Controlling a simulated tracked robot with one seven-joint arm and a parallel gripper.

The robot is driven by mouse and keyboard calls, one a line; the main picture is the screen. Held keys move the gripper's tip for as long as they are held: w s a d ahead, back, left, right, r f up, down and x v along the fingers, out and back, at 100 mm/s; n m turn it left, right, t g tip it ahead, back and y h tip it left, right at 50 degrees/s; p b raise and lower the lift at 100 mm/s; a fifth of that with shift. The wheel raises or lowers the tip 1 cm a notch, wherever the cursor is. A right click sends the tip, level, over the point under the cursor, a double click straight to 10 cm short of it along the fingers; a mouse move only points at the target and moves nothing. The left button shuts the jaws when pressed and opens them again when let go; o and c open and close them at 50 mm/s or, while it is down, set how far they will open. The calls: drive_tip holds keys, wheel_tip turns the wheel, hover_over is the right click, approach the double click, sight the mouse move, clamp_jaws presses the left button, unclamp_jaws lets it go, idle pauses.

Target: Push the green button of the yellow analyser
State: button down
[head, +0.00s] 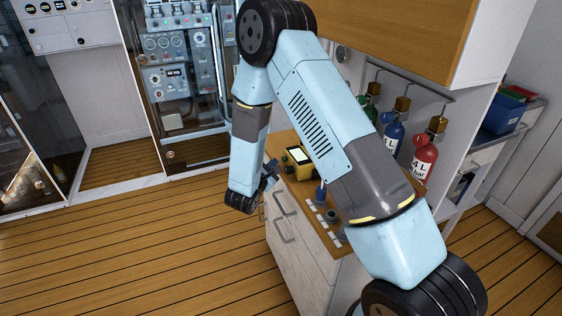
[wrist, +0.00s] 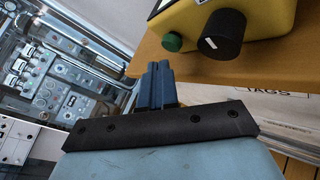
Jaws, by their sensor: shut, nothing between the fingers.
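The yellow analyser (head: 298,159) stands on the wooden counter top in the head view, with a pale screen on its upper face. In the wrist view the analyser (wrist: 262,16) is at the top right, with a green button (wrist: 173,42) at its lower left and a black knob (wrist: 221,34) to the right of the button. My gripper (wrist: 157,68) is shut and empty, its dark blue fingers just below and left of the green button, with a small gap in the picture. In the head view my gripper (head: 271,178) is left of the analyser, at the counter edge. The green button cannot be made out there.
The counter (head: 281,147) has drawers below. A blue bottle (head: 393,133) and a red bottle (head: 424,156) stand behind my arm. Small items lie along the counter's front. Instrument panels (head: 168,75) stand at the back left. The floor on the left is clear.

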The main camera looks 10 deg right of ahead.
drive_tip(key=shift+w+d, duration=0.1)
drive_tip(key=shift+d, duration=0.1)
drive_tip(key=shift+d, duration=0.25)
drive_tip(key=shift+w+d, duration=0.2)
drive_tip(key=shift+d, duration=0.2)
idle(1.1)
drive_tip(key=shift+a, duration=0.1)
drive_tip(key=shift+s+a, duration=0.25)
drive_tip(key=shift+a, duration=0.5)
drive_tip(key=s+a, duration=0.1)
drive_tip(key=a, duration=0.4)
drive_tip(key=shift+s+a, duration=0.35)
drive_tip(key=shift+a, duration=0.05)
drive_tip(key=shift+r, duration=0.1)
